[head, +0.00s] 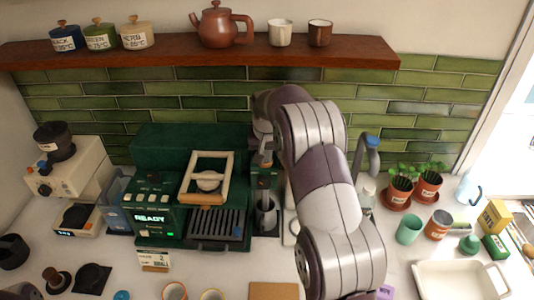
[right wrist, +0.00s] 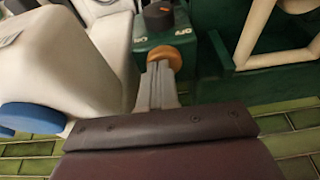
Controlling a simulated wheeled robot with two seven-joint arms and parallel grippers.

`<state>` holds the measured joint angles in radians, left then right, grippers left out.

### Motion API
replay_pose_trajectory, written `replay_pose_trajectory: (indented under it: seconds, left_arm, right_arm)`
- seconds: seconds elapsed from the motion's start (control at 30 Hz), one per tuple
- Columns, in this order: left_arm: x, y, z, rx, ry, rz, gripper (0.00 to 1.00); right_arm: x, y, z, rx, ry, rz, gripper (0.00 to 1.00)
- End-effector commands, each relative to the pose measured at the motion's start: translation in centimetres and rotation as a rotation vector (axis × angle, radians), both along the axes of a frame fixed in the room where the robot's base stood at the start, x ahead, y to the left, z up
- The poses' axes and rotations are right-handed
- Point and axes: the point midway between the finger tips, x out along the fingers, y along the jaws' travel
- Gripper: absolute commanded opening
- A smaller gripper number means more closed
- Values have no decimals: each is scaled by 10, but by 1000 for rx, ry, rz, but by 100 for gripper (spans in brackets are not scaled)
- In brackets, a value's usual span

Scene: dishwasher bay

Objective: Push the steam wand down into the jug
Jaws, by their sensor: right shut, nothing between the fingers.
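The steam wand's orange-brown knob (right wrist: 163,56) shows in the right wrist view at my right fingertips. My right gripper (right wrist: 160,76) is shut and empty, with its fingertips at the knob; I cannot tell whether they touch. In the head view my right gripper (head: 263,158) points down beside the green espresso machine (head: 160,200), above a dark grey jug (head: 266,216). The jug stands upright at the machine's right end. My arm and gripper hide most of the wand, so I cannot tell how far it reaches into the jug.
A black dial (right wrist: 158,15) with ON and OFF marks sits beyond the knob. A pale wooden frame (head: 207,178) stands on the machine. A pale body with a blue part (right wrist: 30,117) is close beside my gripper. The shelf (head: 200,52) runs above.

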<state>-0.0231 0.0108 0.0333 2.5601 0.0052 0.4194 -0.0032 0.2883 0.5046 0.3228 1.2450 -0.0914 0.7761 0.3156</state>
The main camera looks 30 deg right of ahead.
Motion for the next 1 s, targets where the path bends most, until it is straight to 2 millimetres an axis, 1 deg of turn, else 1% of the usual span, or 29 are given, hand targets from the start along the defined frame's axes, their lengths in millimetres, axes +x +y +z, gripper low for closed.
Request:
replay_pose_trajectory:
  seconds: [0.07,0.17,0.2,0.23,0.27,0.3,0.37,0.4,0.43,0.53,0.67,0.83,0.87,0.9,0.97,1.0]
  left_arm:
    - [0,0,13,0,0,0,43]
    - [0,0,35,0,0,0,43]
    - [0,0,38,0,-1,0,43]
    - [1,0,17,0,-3,0,43]
    - [1,0,10,0,-2,0,43]
    - [0,0,6,0,1,0,43]
    - [0,0,2,0,1,0,43]
    - [-1,0,24,0,2,0,43]
    - [0,0,30,0,1,0,43]
    - [0,0,41,0,-1,0,43]
    - [0,0,45,0,0,0,43]
    - [0,0,43,0,0,0,43]
    - [0,0,43,0,0,0,43]
    - [0,0,43,0,0,0,43]
    - [0,0,42,0,0,0,43]
    - [0,0,34,0,0,0,43]
  right_arm:
    - [-3,1,12,4,12,0,0]
    - [-3,0,44,1,3,2,0]
    - [-4,0,53,0,-1,2,0]
    - [-6,2,48,-1,-4,2,0]
    - [-8,3,56,-1,-6,3,0]
    - [-11,5,69,-1,-6,3,0]
    - [-16,8,85,-1,-6,3,0]
    - [-19,9,110,0,-3,2,0]
    - [-21,10,117,-1,-2,2,0]
    - [-25,13,131,-2,-3,3,0]
    - [-28,14,138,-1,-2,2,0]
    - [-28,14,137,-4,-5,11,0]
    - [-25,14,138,-12,-18,26,0]
    - [-23,14,131,-19,-27,56,0]
    - [-35,20,108,-14,-2,97,0]
    - [-49,29,83,-9,17,135,0]
